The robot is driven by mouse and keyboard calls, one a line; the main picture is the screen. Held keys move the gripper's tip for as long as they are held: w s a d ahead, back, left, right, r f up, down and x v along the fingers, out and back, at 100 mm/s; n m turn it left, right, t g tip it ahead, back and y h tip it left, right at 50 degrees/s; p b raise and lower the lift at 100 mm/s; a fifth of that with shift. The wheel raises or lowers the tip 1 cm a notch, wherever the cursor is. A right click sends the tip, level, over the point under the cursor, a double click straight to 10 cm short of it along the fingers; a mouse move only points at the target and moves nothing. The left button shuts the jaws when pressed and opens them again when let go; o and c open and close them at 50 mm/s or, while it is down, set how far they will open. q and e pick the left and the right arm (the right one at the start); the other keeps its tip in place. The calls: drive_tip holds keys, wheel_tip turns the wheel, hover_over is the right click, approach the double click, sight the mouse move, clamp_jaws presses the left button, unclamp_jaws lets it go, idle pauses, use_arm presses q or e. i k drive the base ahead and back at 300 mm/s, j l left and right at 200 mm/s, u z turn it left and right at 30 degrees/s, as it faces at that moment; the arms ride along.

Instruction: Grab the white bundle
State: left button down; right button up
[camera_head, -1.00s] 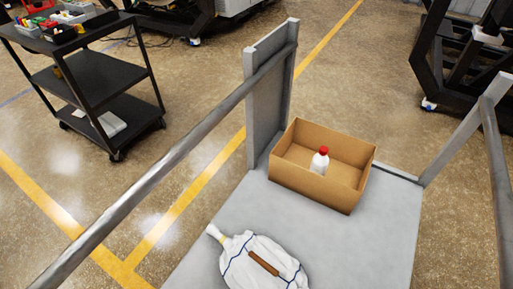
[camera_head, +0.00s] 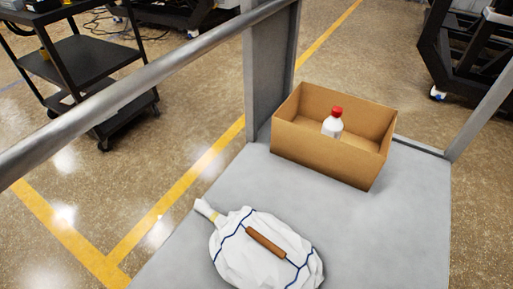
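The white bundle (camera_head: 240,262) lies on the grey platform (camera_head: 395,225) near the bottom middle of the head view. It is a crumpled white bag with dark blue lines and a tied neck pointing to the upper left. A brown bar (camera_head: 265,242) lies across its top. Neither of my grippers shows in the view, so nothing of mine is seen touching the bundle.
An open cardboard box (camera_head: 325,158) with a red-capped white bottle (camera_head: 332,124) stands behind the bundle. A metal rail (camera_head: 140,85) runs along the platform's left side, joined to a grey post (camera_head: 268,75). A black cart (camera_head: 85,60) stands beyond.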

sight(249, 248)
drive_tip(key=i+l+u, duration=0.1)
drive_tip(key=u, duration=0.35)
drive_tip(key=l+u, duration=0.3)
drive_tip(key=u, duration=0.15)
drive_tip(key=i+l+u, duration=0.1)
drive_tip(key=u, duration=0.35)
drive_tip(key=l+u, duration=0.45)
drive_tip(key=k+j, duration=0.05)
drive_tip(key=j, duration=0.05)
